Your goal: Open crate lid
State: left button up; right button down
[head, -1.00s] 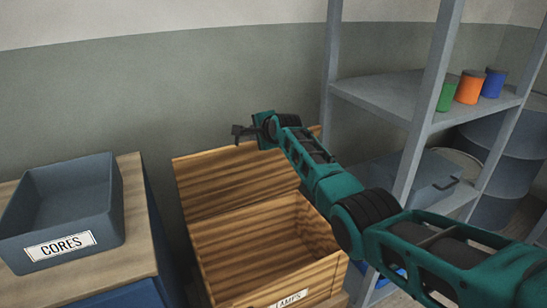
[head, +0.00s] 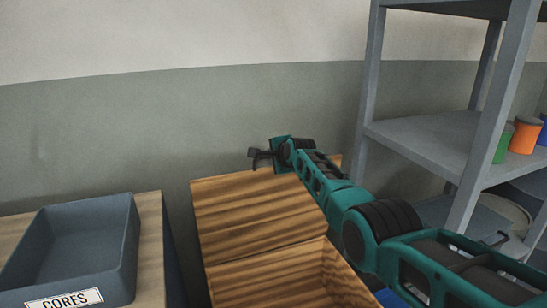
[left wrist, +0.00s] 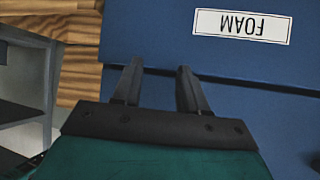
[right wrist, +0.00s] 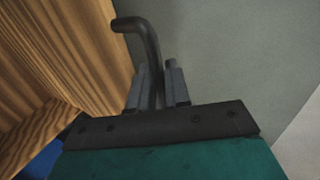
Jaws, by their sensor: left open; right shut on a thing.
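The wooden crate (head: 275,282) stands in the lower middle of the head view, its lid (head: 250,212) raised and leaning back near the wall. My right gripper (head: 262,156) is at the lid's upper edge. In the right wrist view, my right gripper (right wrist: 160,85) is shut on a dark bent handle (right wrist: 140,28) beside the wooden lid (right wrist: 70,50). My left gripper (left wrist: 155,82) is open and empty in the left wrist view, in front of a blue surface labelled FOAM (left wrist: 242,26). The left gripper is not in the head view.
A grey bin labelled CORES (head: 75,250) sits on a wooden worktop (head: 150,225) at the left. A grey metal shelf (head: 425,140) stands at the right, with green and orange tins (head: 525,136). A plain wall rises behind the crate.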

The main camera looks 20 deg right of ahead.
jog(key=c, duration=1.2)
grip_release()
jog(key=shift+d, duration=0.1)
jog(key=shift+c, duration=0.2)
jog(key=shift+s+r+p, duration=0.2)
jog(key=shift+r+p, duration=0.1)
jog(key=shift+p, duration=0.35)
jog(key=a+p+v, duration=0.1)
jog(key=p+v, duration=0.3)
jog(key=v, duration=0.8)
jog(key=shift+s+d, duration=0.15)
jog(key=shift+d, duration=0.4)
jog(key=shift+f, duration=0.1)
